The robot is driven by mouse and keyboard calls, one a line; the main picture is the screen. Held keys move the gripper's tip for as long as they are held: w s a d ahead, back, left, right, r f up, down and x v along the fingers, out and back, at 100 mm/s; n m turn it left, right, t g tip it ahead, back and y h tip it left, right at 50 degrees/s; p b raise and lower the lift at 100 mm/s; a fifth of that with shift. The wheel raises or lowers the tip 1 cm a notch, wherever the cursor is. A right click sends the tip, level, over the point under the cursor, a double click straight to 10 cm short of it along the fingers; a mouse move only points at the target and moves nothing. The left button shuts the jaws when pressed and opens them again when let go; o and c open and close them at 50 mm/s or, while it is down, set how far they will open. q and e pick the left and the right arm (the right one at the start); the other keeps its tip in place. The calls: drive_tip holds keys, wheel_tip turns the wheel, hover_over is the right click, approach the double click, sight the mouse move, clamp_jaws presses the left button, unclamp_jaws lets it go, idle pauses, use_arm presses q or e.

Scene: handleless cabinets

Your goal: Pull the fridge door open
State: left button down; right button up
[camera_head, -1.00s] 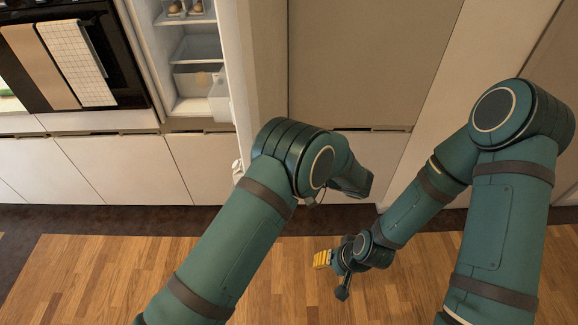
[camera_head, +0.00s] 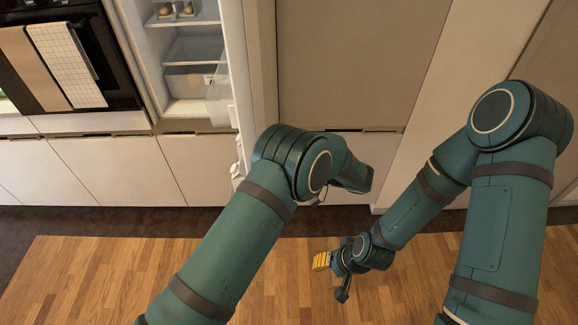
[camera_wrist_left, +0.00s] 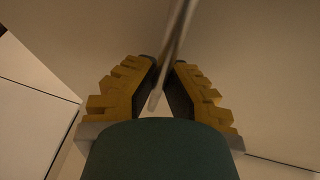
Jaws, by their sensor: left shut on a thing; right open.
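The fridge door (camera_head: 262,60) stands open, seen nearly edge-on, with its white shelved inner side facing left. The fridge interior (camera_head: 196,50) shows to its left, with shelves and a clear drawer. My left arm crosses the lower middle of the head view, and its gripper cannot be made out there. In the left wrist view, my left gripper (camera_wrist_left: 163,65) has yellow-backed dark fingers shut on a thin pale strip (camera_wrist_left: 182,22) of the door; whether it is an edge or a handle I cannot tell. My right gripper (camera_head: 332,275) is open and empty above the floor.
An oven (camera_head: 110,75) with two towels (camera_head: 66,65) is at the left. White lower cabinets (camera_head: 120,170) run under it and the fridge. A tall beige panel (camera_head: 345,65) stands right of the door. The wooden floor (camera_head: 90,280) at lower left is clear.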

use_arm(q)
drive_tip(key=c, duration=1)
unclamp_jaws()
drive_tip(key=v, duration=1.2)
drive_tip(key=shift+w, duration=0.1)
